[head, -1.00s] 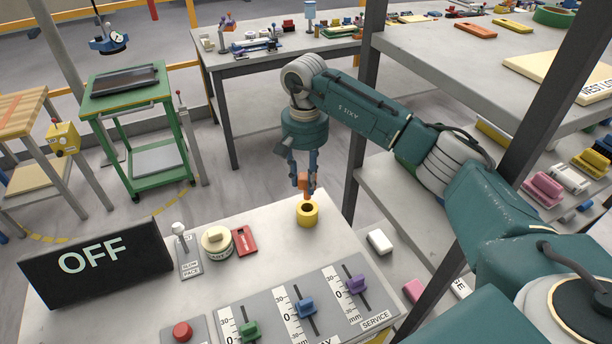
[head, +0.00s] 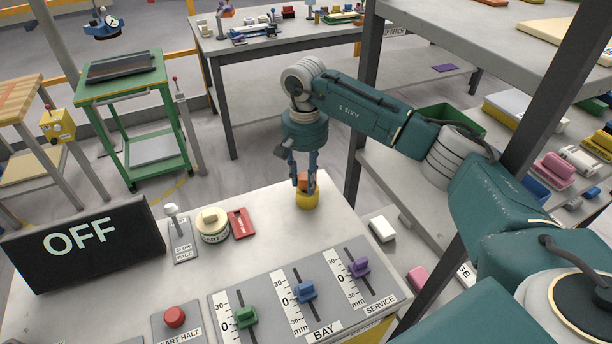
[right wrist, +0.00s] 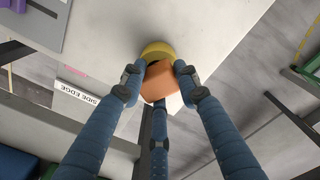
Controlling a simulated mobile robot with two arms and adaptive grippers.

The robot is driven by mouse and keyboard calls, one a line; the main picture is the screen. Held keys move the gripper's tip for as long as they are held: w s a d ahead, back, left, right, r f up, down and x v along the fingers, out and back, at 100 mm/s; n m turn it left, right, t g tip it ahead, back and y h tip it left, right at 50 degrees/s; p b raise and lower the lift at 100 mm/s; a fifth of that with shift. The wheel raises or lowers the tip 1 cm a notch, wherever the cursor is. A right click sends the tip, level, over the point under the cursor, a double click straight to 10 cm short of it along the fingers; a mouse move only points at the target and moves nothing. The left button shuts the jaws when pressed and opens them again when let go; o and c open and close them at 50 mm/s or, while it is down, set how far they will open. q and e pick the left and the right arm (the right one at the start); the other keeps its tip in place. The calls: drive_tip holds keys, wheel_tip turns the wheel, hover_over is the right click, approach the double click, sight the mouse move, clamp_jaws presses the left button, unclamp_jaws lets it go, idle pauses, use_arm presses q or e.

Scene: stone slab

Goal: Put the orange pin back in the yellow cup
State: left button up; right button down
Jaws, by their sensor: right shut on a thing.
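The yellow cup (head: 307,199) stands near the back right edge of the grey control slab. My right gripper (head: 305,182) points down over it and is shut on the orange pin (head: 306,181). The pin's lower end is at the cup's mouth, and the cup's opening is hidden behind it. In the right wrist view the blue fingers (right wrist: 160,78) close around the orange pin (right wrist: 159,84), with the yellow cup (right wrist: 157,50) right beyond it. I cannot tell how deep the pin sits. My left gripper does not show.
On the slab (head: 270,225) are an OFF sign (head: 80,243), a round cream knob (head: 212,224), a red block (head: 240,224), a red button (head: 174,317) and three sliders. A shelf post (head: 368,100) stands right of my arm.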

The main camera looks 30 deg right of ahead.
drive_tip(key=shift+f, duration=0.2)
drive_tip(key=c, duration=1.2)
unclamp_jaws()
wheel_tip(320, 180, up, 12)
drive_tip(key=shift+a, duration=0.15)
